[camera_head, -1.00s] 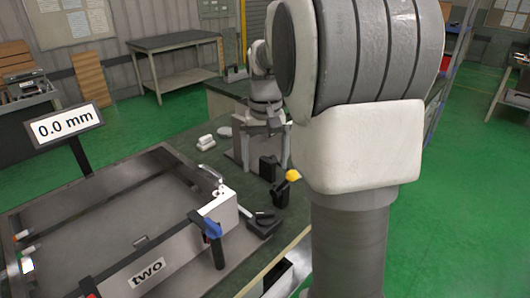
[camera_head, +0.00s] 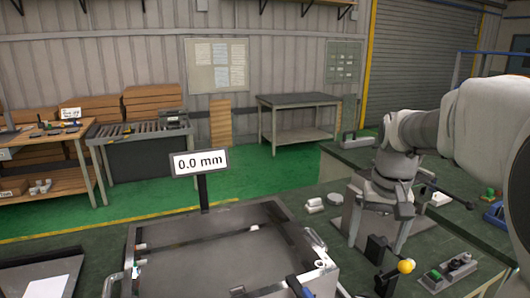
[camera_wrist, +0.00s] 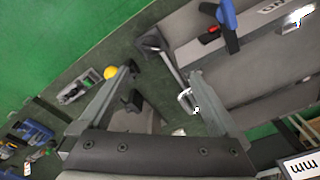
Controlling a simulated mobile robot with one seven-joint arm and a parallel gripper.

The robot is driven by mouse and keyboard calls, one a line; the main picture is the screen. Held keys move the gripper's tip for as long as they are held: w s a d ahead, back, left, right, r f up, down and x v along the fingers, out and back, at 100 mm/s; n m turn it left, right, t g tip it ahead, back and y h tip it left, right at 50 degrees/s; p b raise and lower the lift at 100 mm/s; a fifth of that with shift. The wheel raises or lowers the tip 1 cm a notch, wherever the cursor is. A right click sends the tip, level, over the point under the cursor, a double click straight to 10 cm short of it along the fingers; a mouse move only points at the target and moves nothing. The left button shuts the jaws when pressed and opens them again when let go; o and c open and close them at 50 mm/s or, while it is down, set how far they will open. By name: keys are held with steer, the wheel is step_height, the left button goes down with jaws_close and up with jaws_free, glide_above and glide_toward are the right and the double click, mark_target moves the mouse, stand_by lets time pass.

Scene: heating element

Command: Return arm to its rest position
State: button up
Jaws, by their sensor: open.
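My arm reaches in from the right edge of the head view, with its large white links at upper right. My gripper (camera_head: 376,243) hangs fingers down above the green worktop (camera_head: 335,225), right of the metal fixture. In the wrist view my gripper (camera_wrist: 162,76) shows two grey fingers spread apart with nothing held between them. A yellow ball knob (camera_head: 406,266) on a black base is close to the fingers. It also shows beside the left fingertip in the wrist view (camera_wrist: 110,73).
The fixture (camera_head: 215,240) carries a "0.0 mm" display (camera_head: 200,162) on a post. A blue-handled clamp (camera_wrist: 228,22) stands at its edge. A green-button control box (camera_head: 449,272) sits at right. White rolls (camera_head: 314,205) lie near the gripper. Benches stand behind across green floor.

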steer(key=s+a+r+n+t, duration=0.1)
steer(key=s+a, duration=0.3)
steer(key=s, duration=0.4)
steer(key=s+a+r+n+t+p, duration=0.1)
steer(key=s+a+n+t, duration=0.1)
steer(key=s+a, duration=0.3)
steer(key=s+t, duration=0.1)
steer(key=s, duration=0.2)
steer(key=shift+s+a+t, duration=0.15)
steer(key=shift+a+t, duration=0.05)
steer(key=shift+t, duration=0.1)
steer(key=shift+d, duration=0.1)
stand_by(0.6)
